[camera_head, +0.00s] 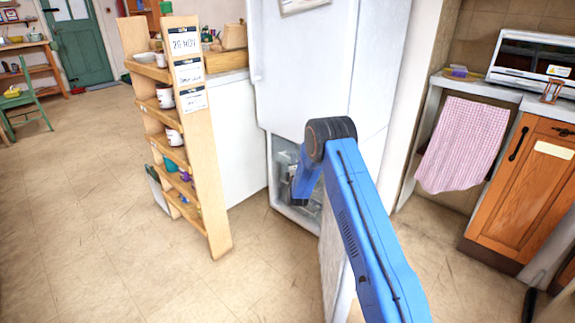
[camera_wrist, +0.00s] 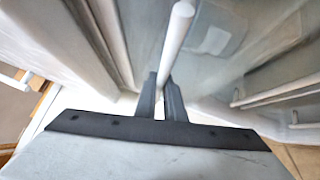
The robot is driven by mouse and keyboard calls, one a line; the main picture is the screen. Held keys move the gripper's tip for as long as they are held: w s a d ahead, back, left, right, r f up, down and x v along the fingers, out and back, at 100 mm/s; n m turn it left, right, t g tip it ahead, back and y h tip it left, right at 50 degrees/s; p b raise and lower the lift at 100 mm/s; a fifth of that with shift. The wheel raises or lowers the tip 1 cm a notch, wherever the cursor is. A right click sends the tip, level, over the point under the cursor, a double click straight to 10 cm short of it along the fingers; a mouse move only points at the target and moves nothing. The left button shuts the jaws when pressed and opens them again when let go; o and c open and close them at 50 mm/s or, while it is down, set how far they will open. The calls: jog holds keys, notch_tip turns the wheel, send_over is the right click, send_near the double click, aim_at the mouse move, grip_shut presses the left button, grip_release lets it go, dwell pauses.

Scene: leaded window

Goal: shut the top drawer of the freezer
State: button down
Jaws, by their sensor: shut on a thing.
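The white freezer (camera_head: 300,70) stands in the middle of the head view. Its lower door (camera_head: 335,265) is open, seen nearly edge-on, and shows the compartment (camera_head: 283,152) with clear drawers inside. My blue arm reaches into this opening and hides much of it. In the wrist view my gripper (camera_wrist: 161,80) is shut on a white bar (camera_wrist: 178,35), which looks like a drawer handle. A clear drawer front (camera_wrist: 225,40) with a pale patch lies beside the bar. How far the top drawer sticks out cannot be told.
A wooden shelf rack (camera_head: 213,180) with mugs stands left of the freezer. A wooden cupboard (camera_head: 520,190) and a checked towel (camera_head: 462,143) are at the right. Floor (camera_head: 90,220) is clear at the left. More white bars (camera_wrist: 280,92) show at the wrist view's right.

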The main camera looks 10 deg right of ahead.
jog(key=w+d, duration=0.2)
jog(key=d, duration=0.1)
jog(key=w+d, duration=0.1)
jog(key=shift+w+d, duration=0.25)
jog(key=shift+d, duration=0.1)
jog(key=c, duration=2.1)
grip_release()
jog(key=shift+d, duration=0.1)
jog(key=s+a, duration=0.8)
jog(key=a, duration=0.3)
jog(key=v, duration=1.7)
jog(key=shift+s+d+r+m+g+y, duration=0.35)
jog(key=shift+r+m+g, duration=0.4)
jog(key=shift+r, duration=1.55)
jog(key=shift+s+d+r+m+g+y, duration=0.4)
jog(key=shift+r+m, duration=0.6)
jog(key=shift+r, duration=1.25)
jog(key=shift+s+d+r+m+g+y, duration=0.3)
jog(key=shift+r+m+g, duration=0.5)
jog(key=shift+r, duration=1.5)
jog(key=shift+a, duration=0.1)
